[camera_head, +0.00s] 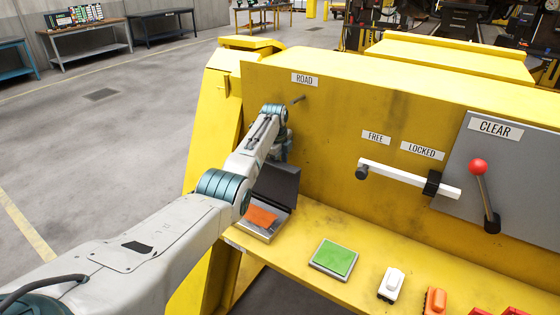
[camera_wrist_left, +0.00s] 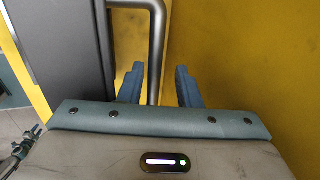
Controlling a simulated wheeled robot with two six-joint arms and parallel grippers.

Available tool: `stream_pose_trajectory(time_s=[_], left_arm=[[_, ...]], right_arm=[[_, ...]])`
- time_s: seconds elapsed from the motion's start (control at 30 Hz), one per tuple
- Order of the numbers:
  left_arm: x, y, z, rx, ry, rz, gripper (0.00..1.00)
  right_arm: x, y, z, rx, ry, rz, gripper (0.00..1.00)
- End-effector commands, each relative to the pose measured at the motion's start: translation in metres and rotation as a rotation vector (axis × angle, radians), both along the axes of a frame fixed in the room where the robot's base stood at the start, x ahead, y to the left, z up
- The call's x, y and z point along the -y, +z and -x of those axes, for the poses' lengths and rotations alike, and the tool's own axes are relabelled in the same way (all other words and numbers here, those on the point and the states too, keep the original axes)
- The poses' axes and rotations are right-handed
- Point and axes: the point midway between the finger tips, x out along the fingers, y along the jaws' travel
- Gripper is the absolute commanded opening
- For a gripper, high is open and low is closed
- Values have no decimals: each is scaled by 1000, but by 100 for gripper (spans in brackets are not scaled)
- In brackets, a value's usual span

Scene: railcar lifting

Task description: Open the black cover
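The black cover (camera_head: 279,184) stands raised behind a grey box (camera_head: 251,233) with an orange pad (camera_head: 261,215) on the yellow ledge. In the left wrist view a dark panel, which looks like the cover (camera_wrist_left: 62,50), fills the upper left. A bent grey metal bar (camera_wrist_left: 156,35) runs beside it. My left gripper (camera_wrist_left: 160,67) has its two blue fingers apart, with the bar's lower part showing between them; I cannot tell whether they touch it. In the head view my left arm reaches over the ledge beside the cover, and its fingertips are hidden. My right gripper is not in view.
A green pad (camera_head: 334,257), a white switch (camera_head: 391,284) and an orange switch (camera_head: 435,301) sit along the ledge to the right. Open floor lies left.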

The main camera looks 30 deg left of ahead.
Motion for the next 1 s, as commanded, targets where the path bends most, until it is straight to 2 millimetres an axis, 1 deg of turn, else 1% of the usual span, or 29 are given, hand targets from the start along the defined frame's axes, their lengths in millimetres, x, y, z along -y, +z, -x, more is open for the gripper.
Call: stream_pose_trajectory(time_s=[0.37, 0.47, 0.57, 0.67, 0.8, 1.0], left_arm=[[-1, 1, 0, 0, 0, -2, 34], [-2, 5, 0, 2, 0, -2, 34], [-2, 16, 2, 4, 1, -3, 34], [-2, 31, 5, 5, 1, -4, 34], [-3, 60, 11, 5, 1, -4, 34], [-2, 93, 17, 3, 0, -2, 34]], right_arm=[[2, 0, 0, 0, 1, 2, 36], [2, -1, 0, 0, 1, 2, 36], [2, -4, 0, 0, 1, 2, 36], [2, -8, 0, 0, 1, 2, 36], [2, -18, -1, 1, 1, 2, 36], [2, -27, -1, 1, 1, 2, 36]])
